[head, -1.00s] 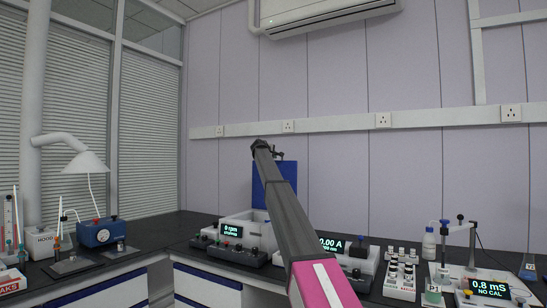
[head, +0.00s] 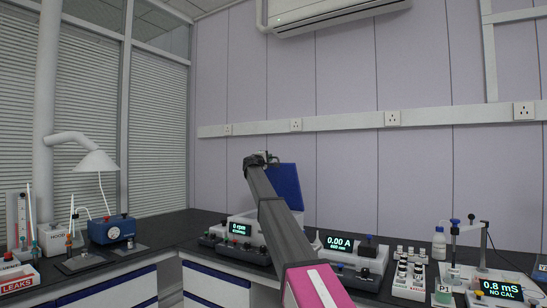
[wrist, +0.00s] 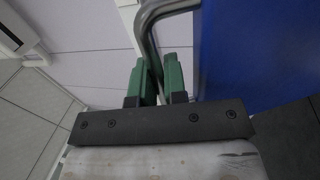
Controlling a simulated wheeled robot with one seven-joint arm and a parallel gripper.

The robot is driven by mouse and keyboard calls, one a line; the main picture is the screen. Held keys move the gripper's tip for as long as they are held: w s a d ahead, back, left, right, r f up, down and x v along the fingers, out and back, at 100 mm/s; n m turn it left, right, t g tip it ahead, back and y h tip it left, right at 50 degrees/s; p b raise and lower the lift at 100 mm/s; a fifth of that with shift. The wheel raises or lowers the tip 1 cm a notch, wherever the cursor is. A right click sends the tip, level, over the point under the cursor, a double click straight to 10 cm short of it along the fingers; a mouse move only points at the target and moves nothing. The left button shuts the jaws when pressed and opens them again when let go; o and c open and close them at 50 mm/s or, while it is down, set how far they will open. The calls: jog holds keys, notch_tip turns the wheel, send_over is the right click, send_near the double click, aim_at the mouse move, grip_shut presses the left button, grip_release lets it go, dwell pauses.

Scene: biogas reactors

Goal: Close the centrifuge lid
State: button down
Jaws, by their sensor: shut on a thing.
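The centrifuge (head: 238,219) is a white box on the bench, partly hidden behind my arm, with a display that reads 0 rpm. Its blue lid (head: 288,184) stands raised, and my arm covers its left part. In the wrist view the lid (wrist: 245,50) is a blue panel at the right, with a bent metal handle (wrist: 151,17) beside it. My gripper (wrist: 156,66) has green fingers shut on the handle's bar. In the head view my gripper (head: 262,159) is at the upper left of the lid, and its fingers are too small to make out.
A photometer (head: 347,255) reading 0.00 A stands to the right, with a vial rack (head: 408,275) beyond it. A control box with knobs (head: 236,250) sits in front of the centrifuge. A blue instrument (head: 111,229) stands at the left. The air above the bench is clear.

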jog(key=s+a+f+t+h, duration=0.2)
jog(key=s+a+f+t, duration=0.1)
jog(key=s+a+f, duration=0.8)
jog(key=shift+s+a+f, duration=0.15)
jog(key=shift+s+f, duration=0.8)
jog(key=shift+f, duration=2.25)
jog(key=shift+s+a+f, duration=0.2)
jog(key=shift+s+f, duration=0.7)
jog(key=shift+f, duration=2.35)
jog(key=shift+s+a+f, duration=0.15)
jog(key=shift+s+f, duration=0.8)
jog(key=shift+f, duration=2.25)
jog(key=c, duration=1.4)
grip_release()
jog(key=shift+f, duration=0.1)
jog(key=shift+o, duration=1)
